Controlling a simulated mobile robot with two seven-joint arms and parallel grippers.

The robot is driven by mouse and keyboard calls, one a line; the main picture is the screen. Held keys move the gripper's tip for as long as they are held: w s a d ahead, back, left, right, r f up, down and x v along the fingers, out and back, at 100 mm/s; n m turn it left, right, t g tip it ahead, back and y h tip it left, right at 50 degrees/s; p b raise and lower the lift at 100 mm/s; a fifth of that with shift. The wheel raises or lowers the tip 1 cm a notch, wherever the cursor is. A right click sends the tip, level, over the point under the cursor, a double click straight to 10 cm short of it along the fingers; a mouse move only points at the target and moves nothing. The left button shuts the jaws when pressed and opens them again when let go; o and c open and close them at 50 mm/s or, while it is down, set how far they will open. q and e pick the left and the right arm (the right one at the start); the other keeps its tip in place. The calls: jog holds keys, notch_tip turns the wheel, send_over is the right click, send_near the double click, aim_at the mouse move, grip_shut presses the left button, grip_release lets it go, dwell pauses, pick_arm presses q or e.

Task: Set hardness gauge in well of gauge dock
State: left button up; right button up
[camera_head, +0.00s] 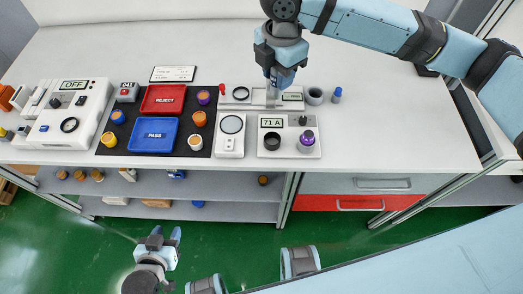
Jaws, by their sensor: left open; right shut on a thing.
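A white unit with a "71 A" display, which looks like the gauge dock (288,153), sits at the front of the white table. A dark round well (271,141) is at its left, and a purple-topped round piece (307,137) stands at its right. My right gripper (275,85) points down behind the dock, over a pale fixture. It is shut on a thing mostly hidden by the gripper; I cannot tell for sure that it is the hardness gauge. My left gripper (167,240) is open and empty, low in front of the table, above the green floor.
The pale fixture (238,104) has a dark ring and a small display. A white device (229,147) stands left of the dock. Further left are a red REJECT tray (163,112), a blue PASS tray (132,143) and several coloured pieces. The table's right side is clear.

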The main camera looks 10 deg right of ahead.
jog(key=shift+a+n, duration=0.1)
jog(key=shift+n, duration=0.4)
jog(key=shift+s+a+n, duration=0.1)
jog(key=shift+n, duration=0.2)
notch_tip(320, 180, down, 19)
jog(key=shift+f, duration=0.3)
jog(key=shift+f, duration=0.15)
jog(key=o, duration=0.9)
jog(key=shift+o, duration=0.5)
